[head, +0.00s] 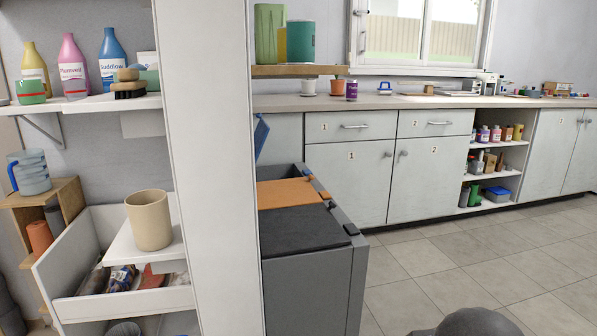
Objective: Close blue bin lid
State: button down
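A grey bin unit (312,292) stands behind the white partition, in the middle of the head view. The blue lid (261,137) is at its far end, tilted up and open, and the partition hides part of it. The opening below the blue lid shows dark between grey walls. The orange lid (288,193) and the dark grey lid (300,229) lie flat and closed in front of it. My gripper is not in view.
A tall white partition (210,150) stands left of the bins, with shelves of bottles and an open drawer (120,305) beyond it. White cabinets (430,180) line the back wall. The tiled floor (440,262) right of the bins is mostly clear.

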aim_at(262, 131)
jog(key=z, duration=0.85)
jog(key=i, duration=3.15)
jog(key=u, duration=0.7)
